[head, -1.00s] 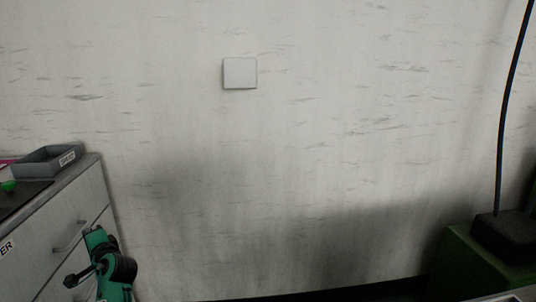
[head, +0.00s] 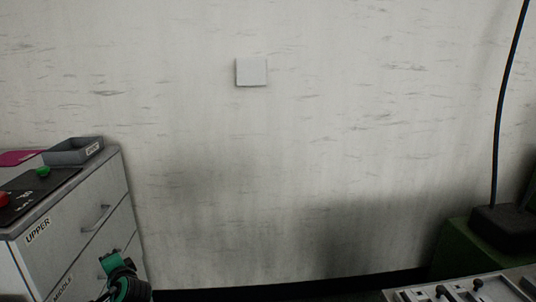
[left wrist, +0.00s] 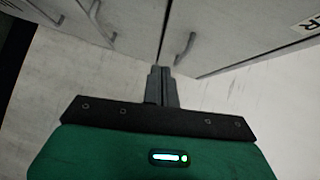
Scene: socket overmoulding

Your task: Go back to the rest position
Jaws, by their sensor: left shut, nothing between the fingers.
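My left gripper (left wrist: 161,72) shows in the left wrist view with its two fingers together and nothing between them. It points toward the grey cabinet fronts and their handles, apart from them as far as I can tell. In the head view only part of my green and black left arm shows at the bottom left, in front of the drawer cabinet (head: 80,225); its fingers cannot be made out there. My right gripper is in neither view.
The cabinet has drawers labelled UPPER and MIDDLE. On its top are a grey tray (head: 72,153), a dark panel with a red and a green button (head: 43,171), and a pink item (head: 18,157). A green block with a black base (head: 505,228) stands right. A wall fills the middle.

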